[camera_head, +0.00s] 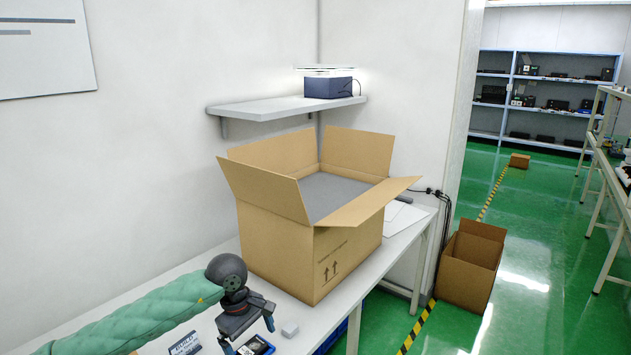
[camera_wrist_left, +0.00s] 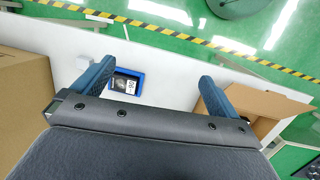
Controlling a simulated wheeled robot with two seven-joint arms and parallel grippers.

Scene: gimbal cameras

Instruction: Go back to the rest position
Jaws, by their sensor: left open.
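My left gripper (camera_head: 250,334) reaches in from the left, low over the near end of the white table. Its jaws are open, and in the left wrist view (camera_wrist_left: 156,77) the two blue fingers stand wide apart with nothing between them. A small blue-edged holder with a dark labelled item (camera_head: 257,347) lies on the table just by the fingers; it also shows in the left wrist view (camera_wrist_left: 125,85), beside the left-hand finger. My right gripper is in neither view.
A large open cardboard box (camera_head: 290,246) with grey lining stands on the white table (camera_head: 188,266), just beyond the gripper. A wall shelf (camera_head: 285,107) hangs above. Another open box (camera_head: 470,265) is on the floor.

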